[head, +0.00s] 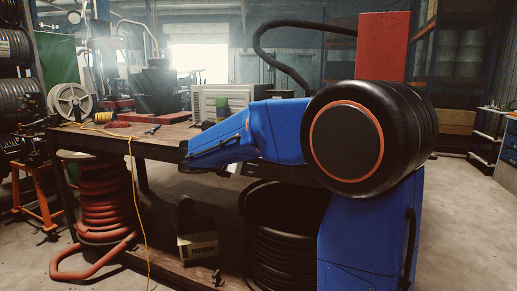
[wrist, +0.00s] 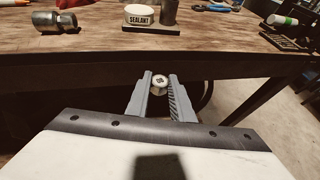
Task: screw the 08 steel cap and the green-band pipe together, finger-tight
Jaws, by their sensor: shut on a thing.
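My gripper (wrist: 160,84) is in the wrist view, in front of the workbench edge and below its top. Its two grey fingers are shut on a small round metal cap (wrist: 159,82), held at the fingertips. The cap's pale face carries a dark mark, too small to read, that may be the 08. A white cylinder with a green part (wrist: 283,20) lies on the bench at the upper right. I cannot tell whether it is the green-band pipe. In the head view my blue arm hides the gripper and cap.
The workbench (wrist: 100,65) holds a steel fitting (wrist: 57,20), a sealant tub (wrist: 138,15), a dark upright cylinder (wrist: 168,12) and blue-handled pliers (wrist: 212,7). Below it are a cardboard box (head: 198,246) and a black hose coil (head: 280,250). Floor at the right is open.

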